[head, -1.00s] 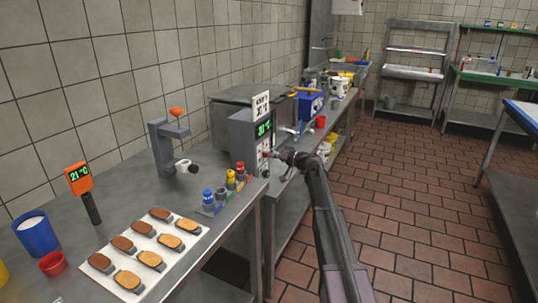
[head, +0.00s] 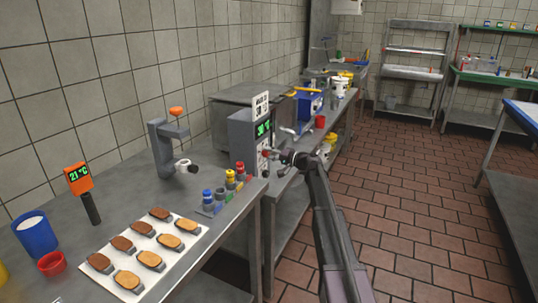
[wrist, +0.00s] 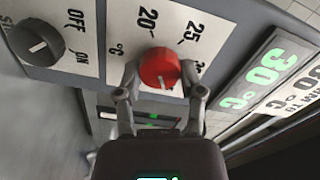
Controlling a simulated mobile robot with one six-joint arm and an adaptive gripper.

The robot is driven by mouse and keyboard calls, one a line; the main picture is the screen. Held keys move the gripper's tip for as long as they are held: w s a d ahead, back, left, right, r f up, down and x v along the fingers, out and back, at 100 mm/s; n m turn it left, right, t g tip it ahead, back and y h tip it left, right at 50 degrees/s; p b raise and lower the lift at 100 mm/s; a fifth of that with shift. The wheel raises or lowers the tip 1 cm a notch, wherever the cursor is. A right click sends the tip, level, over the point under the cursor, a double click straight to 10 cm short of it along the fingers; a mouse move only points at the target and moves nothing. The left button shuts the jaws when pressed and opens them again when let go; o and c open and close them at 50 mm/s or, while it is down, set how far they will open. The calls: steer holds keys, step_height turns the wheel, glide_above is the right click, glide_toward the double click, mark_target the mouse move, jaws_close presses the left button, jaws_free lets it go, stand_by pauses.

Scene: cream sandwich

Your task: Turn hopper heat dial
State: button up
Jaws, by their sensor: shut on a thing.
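The red heat dial (wrist: 160,67) sits on the hopper's panel, between the jaws of my gripper (wrist: 161,78) in the wrist view. My gripper is shut on the dial, one finger on each side. The dial's white pointer line faces the lower part of that picture. Printed marks 20 and 25 show around it; a further mark is partly hidden by a finger. The green display (wrist: 265,75) beside it reads 30 °C. In the head view my gripper (head: 272,155) is at the front of the grey hopper housing (head: 242,140).
A black OFF/ON knob (wrist: 37,42) sits beside the dial. A white sign (head: 261,106) stands above the display. Colored bottles (head: 230,180) stand on the near bench, with a white sheet (head: 190,255) of bread-like pieces. The tiled floor at right is clear.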

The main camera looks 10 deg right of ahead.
steer(key=o, duration=1.2)
steer(key=shift+c, duration=0.2)
steer(key=v, duration=1.2)
